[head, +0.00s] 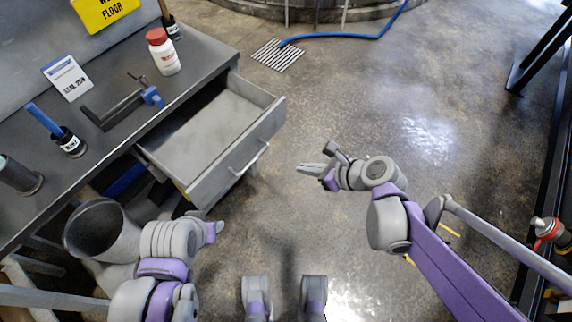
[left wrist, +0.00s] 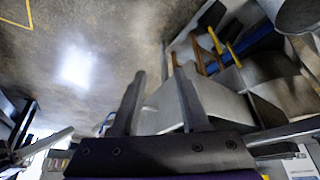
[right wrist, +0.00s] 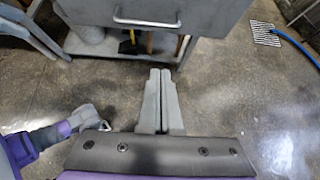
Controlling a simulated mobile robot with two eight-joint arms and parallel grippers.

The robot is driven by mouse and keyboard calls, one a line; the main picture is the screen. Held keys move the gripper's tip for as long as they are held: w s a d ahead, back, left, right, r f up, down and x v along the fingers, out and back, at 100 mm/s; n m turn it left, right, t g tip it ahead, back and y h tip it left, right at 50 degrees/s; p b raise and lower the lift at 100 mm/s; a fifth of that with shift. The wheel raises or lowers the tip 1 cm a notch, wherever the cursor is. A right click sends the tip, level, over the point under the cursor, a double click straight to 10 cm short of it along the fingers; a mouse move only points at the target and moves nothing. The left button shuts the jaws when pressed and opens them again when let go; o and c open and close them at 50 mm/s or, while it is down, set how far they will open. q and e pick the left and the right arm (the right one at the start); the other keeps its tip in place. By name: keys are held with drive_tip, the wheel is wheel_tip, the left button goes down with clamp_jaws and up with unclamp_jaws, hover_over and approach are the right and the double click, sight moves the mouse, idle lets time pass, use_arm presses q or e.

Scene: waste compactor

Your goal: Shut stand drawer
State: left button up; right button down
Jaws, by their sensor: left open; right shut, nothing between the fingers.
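The grey stand drawer (head: 228,152) is pulled well out from under the dark worktop in the head view and looks empty. Its bar handle (head: 250,158) is on the front panel facing the open floor. My right gripper (head: 310,168) is shut and empty, just right of the drawer front and apart from it. In the right wrist view the drawer front (right wrist: 205,12) and its handle (right wrist: 147,20) are ahead of the shut fingers (right wrist: 160,80). My left gripper (left wrist: 158,92) is open and empty. In the head view my left arm is low, near the bench's front.
The worktop (head: 190,68) holds a white bottle with a red cap (head: 163,52), a blue-and-black clamp (head: 130,100), a sign card and several small items. A grey bin (head: 100,232) stands below the bench. Floor to the right is mostly free; a grate (head: 277,55) and blue hose (head: 350,37) lie behind.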

drive_tip(key=w+a+f+b, duration=0.1)
drive_tip(key=w+a+f, duration=0.4)
drive_tip(key=w+a, duration=0.2)
drive_tip(key=shift+a+f+b, duration=0.25)
drive_tip(key=shift+a+b, duration=0.15)
drive_tip(key=shift+a, duration=0.75)
drive_tip(key=shift+w+a, duration=0.1)
drive_tip(key=shift+w, duration=0.05)
hover_over(215, 128)
drive_tip(key=shift+s+d+b, duration=0.2)
drive_tip(key=shift+b, duration=0.15)
drive_tip(key=shift+w+a, duration=0.15)
drive_tip(key=shift+a, duration=0.05)
drive_tip(key=shift+r, duration=0.1)
